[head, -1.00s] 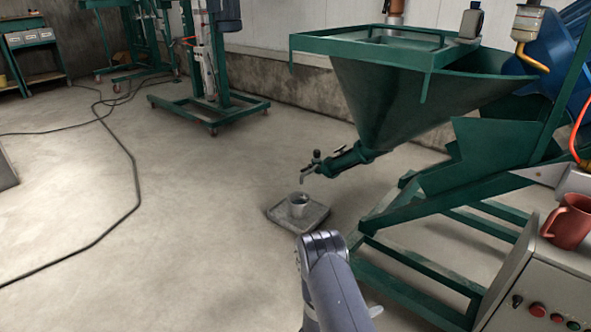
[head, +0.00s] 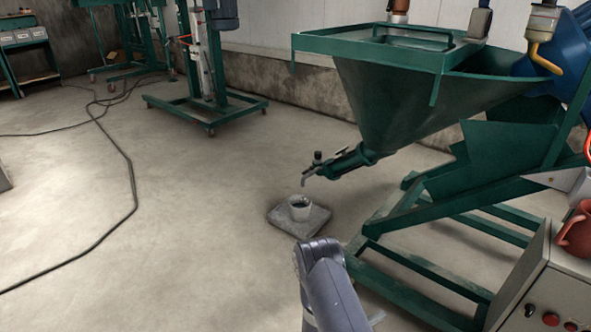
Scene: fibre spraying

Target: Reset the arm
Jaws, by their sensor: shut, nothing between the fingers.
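My arm (head: 328,285) shows at the bottom centre of the head view as a grey rounded joint and link. It rises from the lower edge in front of the machine's green frame. My gripper cannot be made out; a small pale piece at the link's lower right is too little to identify. Beyond the arm, a small grey cup (head: 300,208) stands upright on a flat grey slab (head: 287,227) on the floor, below the tap (head: 317,171) of the green hopper (head: 395,105). The arm appears apart from the cup.
The hopper's green frame (head: 415,264) stands close to the arm's right. A control box (head: 565,285) with buttons and a reddish-brown mug (head: 577,230) on top is at the lower right. A black cable (head: 132,180) crosses the floor at left. The floor left of the arm is clear.

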